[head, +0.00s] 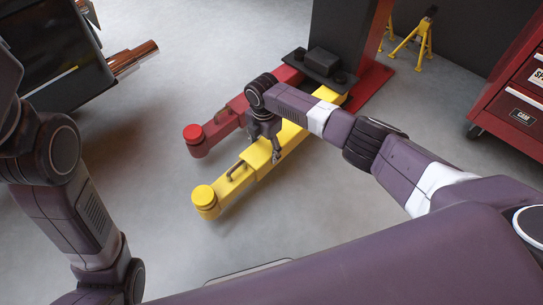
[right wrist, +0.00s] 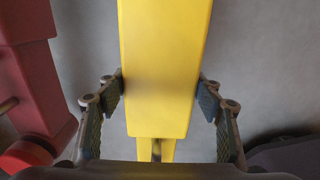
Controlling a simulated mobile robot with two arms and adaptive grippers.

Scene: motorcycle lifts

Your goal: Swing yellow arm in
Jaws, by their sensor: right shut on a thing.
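The yellow lift arm (head: 237,181) reaches out from the base of a dark lift post, with a round yellow pad (head: 204,196) at its free end. My right gripper (head: 268,146) is over its middle stretch. In the right wrist view the yellow arm (right wrist: 165,60) passes between the two fingers of my right gripper (right wrist: 160,88), one on each side and close against it. The gripper is shut on it. My left arm shows at the left of the head view, but its gripper is out of the picture.
A red lift arm (head: 223,124) lies beside the yellow one, to its left. The lift post (head: 343,40) stands on a red base. A yellow stand (head: 413,42) is behind, and a red tool cabinet (head: 515,95) is at right. Grey floor in front is clear.

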